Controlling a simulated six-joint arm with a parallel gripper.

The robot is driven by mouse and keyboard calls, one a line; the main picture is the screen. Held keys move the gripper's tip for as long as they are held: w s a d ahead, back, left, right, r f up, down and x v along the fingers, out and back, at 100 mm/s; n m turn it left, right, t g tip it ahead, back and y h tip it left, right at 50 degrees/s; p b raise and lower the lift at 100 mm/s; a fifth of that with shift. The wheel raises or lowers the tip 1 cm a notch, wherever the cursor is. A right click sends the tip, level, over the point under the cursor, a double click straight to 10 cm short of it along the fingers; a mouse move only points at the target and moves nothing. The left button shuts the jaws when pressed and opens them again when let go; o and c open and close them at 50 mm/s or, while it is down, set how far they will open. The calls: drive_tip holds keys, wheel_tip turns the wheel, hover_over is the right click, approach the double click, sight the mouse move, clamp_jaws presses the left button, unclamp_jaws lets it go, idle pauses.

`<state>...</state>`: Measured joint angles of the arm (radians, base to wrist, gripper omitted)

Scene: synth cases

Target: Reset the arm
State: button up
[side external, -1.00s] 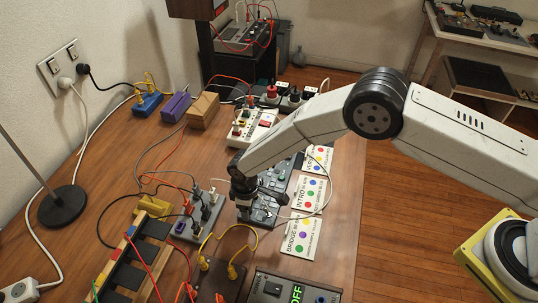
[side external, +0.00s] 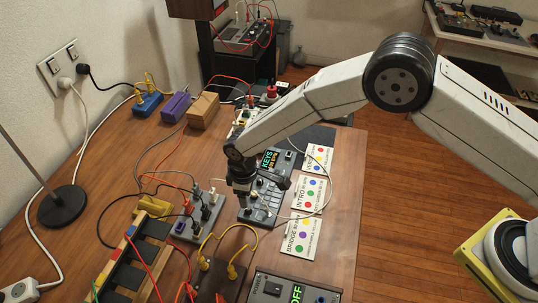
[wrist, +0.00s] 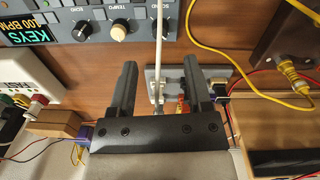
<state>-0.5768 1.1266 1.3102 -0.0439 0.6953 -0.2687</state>
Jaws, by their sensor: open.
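My gripper (side external: 243,208) is over the wooden table, beside the left edge of the grey keys unit (side external: 262,207), in the side view. In the wrist view my gripper (wrist: 160,66) has its two dark fingers wide apart. A white cable (wrist: 159,40) runs between the fingers in the picture, down to a grey socket block (wrist: 155,80) below; I cannot tell its height against the fingertips. No object is clamped. The keys unit's lit screen (wrist: 28,32) reads "KEYS 100 BPM".
Cards with coloured dots (side external: 308,194) lie right of the keys unit. The grey socket block (side external: 197,219) with plugs, yellow-cabled brown box (side external: 220,277) and "OFF" box (side external: 296,290) stand close by. Loose cables cross the table. Wooden floor (side external: 415,190) is clear at right.

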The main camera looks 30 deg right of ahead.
drive_tip(key=shift+r, duration=0.6)
drive_tip(key=shift+d+r, duration=0.15)
drive_tip(key=shift+d, duration=0.05)
drive_tip(key=s+d+r+m, duration=0.35)
drive_tip(key=d+r, duration=0.75)
drive_tip(key=d, duration=0.4)
drive_tip(key=s+d+r+m+t, duration=0.1)
drive_tip(key=s+d+r+m, duration=0.1)
drive_tip(key=s+d, duration=0.5)
drive_tip(key=s+d+r+m+t, duration=0.1)
drive_tip(key=s+d+r+m, duration=0.2)
drive_tip(key=s+d, duration=0.4)
drive_tip(key=shift+s+r+m, duration=0.15)
drive_tip(key=shift+r+m, duration=0.2)
drive_tip(key=shift+m, duration=0.4)
